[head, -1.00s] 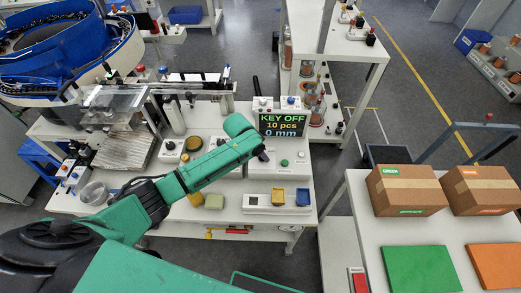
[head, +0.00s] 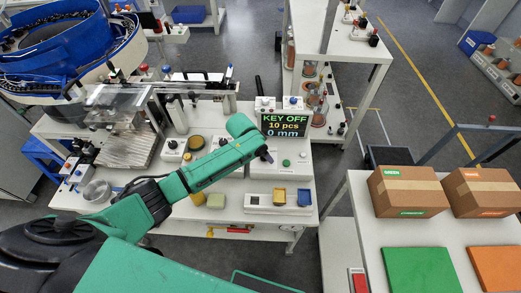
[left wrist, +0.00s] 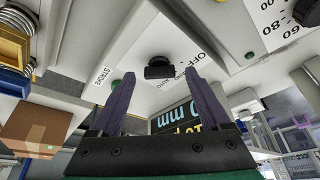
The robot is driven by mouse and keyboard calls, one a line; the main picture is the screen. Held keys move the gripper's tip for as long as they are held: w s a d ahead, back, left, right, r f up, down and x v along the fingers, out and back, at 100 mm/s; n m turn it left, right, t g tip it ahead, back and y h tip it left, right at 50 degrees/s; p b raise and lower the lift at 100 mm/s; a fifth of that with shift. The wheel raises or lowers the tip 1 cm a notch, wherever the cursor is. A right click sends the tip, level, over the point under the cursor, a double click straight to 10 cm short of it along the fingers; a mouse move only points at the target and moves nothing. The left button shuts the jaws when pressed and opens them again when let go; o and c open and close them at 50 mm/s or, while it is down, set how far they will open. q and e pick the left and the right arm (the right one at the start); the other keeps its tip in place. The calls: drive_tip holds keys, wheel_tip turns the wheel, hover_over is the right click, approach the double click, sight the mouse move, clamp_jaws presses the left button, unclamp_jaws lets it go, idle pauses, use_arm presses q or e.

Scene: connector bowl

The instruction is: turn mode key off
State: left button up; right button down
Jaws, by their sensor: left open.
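The mode key, a black knob (left wrist: 158,70), sits on a white panel marked OFF and AUTO (left wrist: 190,62) in the left wrist view. My left gripper (left wrist: 160,78) is open, its two purple fingers one on each side of the knob in the picture, with gaps on both sides. I cannot tell how far the tips are from the panel. In the head view my left gripper (head: 267,157) is over the bench in front of the display (head: 285,124), which reads KEY OFF, 10 pcs, 0 mm. The arm hides the knob there. My right gripper is out of view.
A green button (head: 286,163) is just right of the gripper. Another dial (left wrist: 306,12) with numbers is at the upper right of the left wrist view. Cartons (head: 408,190) stand on the right table.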

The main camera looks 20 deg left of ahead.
use_arm(q)
drive_tip(key=b+v, duration=0.1)
drive_tip(key=v, duration=1.3)
drive_tip(key=shift+r, duration=0.2)
